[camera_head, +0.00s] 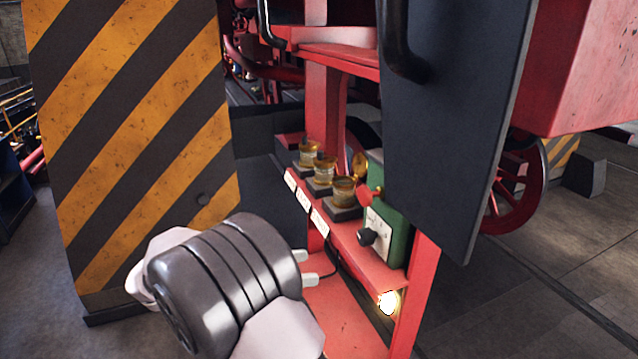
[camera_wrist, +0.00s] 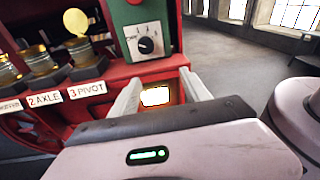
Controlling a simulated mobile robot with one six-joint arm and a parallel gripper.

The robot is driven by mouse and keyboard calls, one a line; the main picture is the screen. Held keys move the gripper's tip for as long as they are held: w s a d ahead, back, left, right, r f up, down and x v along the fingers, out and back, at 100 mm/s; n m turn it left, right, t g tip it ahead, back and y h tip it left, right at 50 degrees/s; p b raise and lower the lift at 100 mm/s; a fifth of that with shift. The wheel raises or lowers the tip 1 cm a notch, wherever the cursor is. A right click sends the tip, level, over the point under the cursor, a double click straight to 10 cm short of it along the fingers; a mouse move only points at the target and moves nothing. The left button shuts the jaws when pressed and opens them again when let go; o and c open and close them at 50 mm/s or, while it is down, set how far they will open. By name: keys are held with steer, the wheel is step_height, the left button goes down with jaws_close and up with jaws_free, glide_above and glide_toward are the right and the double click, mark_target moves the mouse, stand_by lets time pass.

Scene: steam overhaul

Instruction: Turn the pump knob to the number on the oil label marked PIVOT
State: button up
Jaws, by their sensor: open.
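The green pump box (camera_head: 390,214) stands at the right end of a red shelf. Its black knob (camera_head: 367,237) sits on a white dial plate; in the wrist view the knob (camera_wrist: 146,46) shows ahead of my gripper, with dial marks too small to read surely. White labels are on the shelf front; the wrist view shows "3 PIVOT" (camera_wrist: 87,90) and "2 AXLE" (camera_wrist: 45,99). My gripper (camera_head: 310,267) is open and empty, left of and below the knob, apart from it. The wrist view shows its fingers (camera_wrist: 160,92) apart.
Several brass-topped oil cups (camera_head: 344,190) stand along the shelf left of the box. A lit lamp (camera_head: 388,302) is below the knob. A dark panel (camera_head: 455,110) hangs at the right. A striped barrier (camera_head: 140,130) stands at the left.

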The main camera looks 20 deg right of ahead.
mark_target(360, 240)
steer(key=shift+n+t+h, duration=0.6)
steer(key=shift+n+h, duration=0.2)
steer(key=d, duration=0.5)
steer(key=w+d+r+p, duration=0.1)
steer(key=d, duration=0.8)
steer(key=shift+w+d+r, duration=0.15)
steer(key=shift+w+d, duration=0.2)
steer(key=shift+w, duration=0.05)
jaws_close()
